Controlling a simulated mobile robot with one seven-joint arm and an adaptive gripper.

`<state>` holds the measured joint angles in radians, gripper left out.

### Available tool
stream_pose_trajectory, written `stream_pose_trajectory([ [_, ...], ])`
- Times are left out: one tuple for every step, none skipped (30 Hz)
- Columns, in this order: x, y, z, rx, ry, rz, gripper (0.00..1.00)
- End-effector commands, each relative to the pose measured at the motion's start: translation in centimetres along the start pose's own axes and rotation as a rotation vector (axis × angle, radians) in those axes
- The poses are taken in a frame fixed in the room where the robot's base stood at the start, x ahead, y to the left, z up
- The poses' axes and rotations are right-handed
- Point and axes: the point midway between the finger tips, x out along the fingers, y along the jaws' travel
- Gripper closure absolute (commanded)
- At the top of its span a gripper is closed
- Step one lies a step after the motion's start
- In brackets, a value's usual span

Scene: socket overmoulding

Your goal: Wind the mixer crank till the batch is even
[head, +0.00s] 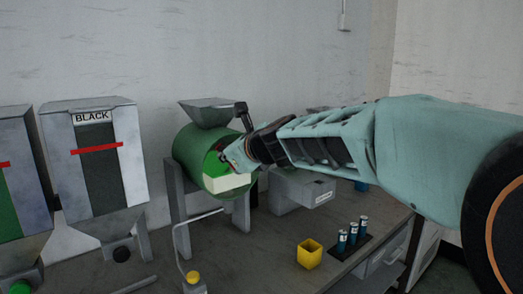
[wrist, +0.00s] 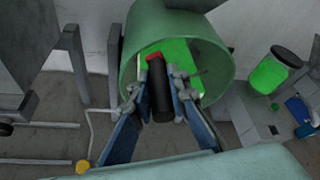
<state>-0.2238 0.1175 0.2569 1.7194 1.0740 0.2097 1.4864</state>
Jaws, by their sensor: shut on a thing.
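The mixer is a green drum (head: 190,150) lying on its side on grey legs, with a grey hopper (head: 207,112) on top. It also shows in the wrist view (wrist: 130,72). Its front face shows bright green (wrist: 188,52), and in the head view a pale cream patch (head: 228,184) low down. I cannot tell how evenly the batch is mixed. The crank's black handle (wrist: 158,98) has a red piece at its far end. My gripper (wrist: 155,88) is shut on this handle in front of the drum face. In the head view my gripper (head: 236,156) hides much of the crank.
A hopper marked BLACK (head: 95,165) stands left of the mixer, beside another with green contents. A yellow cup (head: 310,254) and several blue cylinders in a dark rack (head: 350,246) are at the right front. A bent rod with a yellow knob (head: 193,278) stands before the drum.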

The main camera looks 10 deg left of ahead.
Motion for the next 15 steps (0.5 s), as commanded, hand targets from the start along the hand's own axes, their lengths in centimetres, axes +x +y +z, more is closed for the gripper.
stream_pose_trajectory([
  [-0.14, -0.65, 0.32, 0.000, -0.002, -0.009, 1.00],
  [-0.14, -0.77, 0.30, -0.002, -0.001, -0.009, 1.00],
  [-0.14, -0.91, 0.30, -0.002, -0.001, -0.010, 1.00],
  [-0.14, -0.99, 0.29, -0.002, -0.001, -0.010, 1.00],
  [-0.14, -1.07, 0.29, -0.003, -0.001, -0.010, 1.00],
  [-0.13, -1.16, 0.29, -0.004, -0.002, -0.011, 1.00],
  [-0.13, -1.22, 0.28, -0.004, -0.002, -0.011, 1.00],
  [-0.13, -1.27, 0.27, -0.004, -0.001, -0.011, 1.00],
  [-0.13, -1.33, 0.25, -0.005, -0.001, -0.012, 1.00],
  [-0.12, -1.37, 0.24, -0.005, -0.001, -0.012, 1.00],
  [-0.12, -1.40, 0.22, -0.005, -0.001, -0.012, 1.00],
  [-0.12, -1.43, 0.20, -0.005, -0.001, -0.012, 1.00],
  [-0.11, -1.45, 0.19, -0.006, -0.001, -0.012, 1.00],
  [-0.11, -1.47, 0.17, -0.006, -0.001, -0.013, 1.00],
  [-0.11, -1.48, 0.15, -0.006, -0.001, -0.013, 1.00],
])
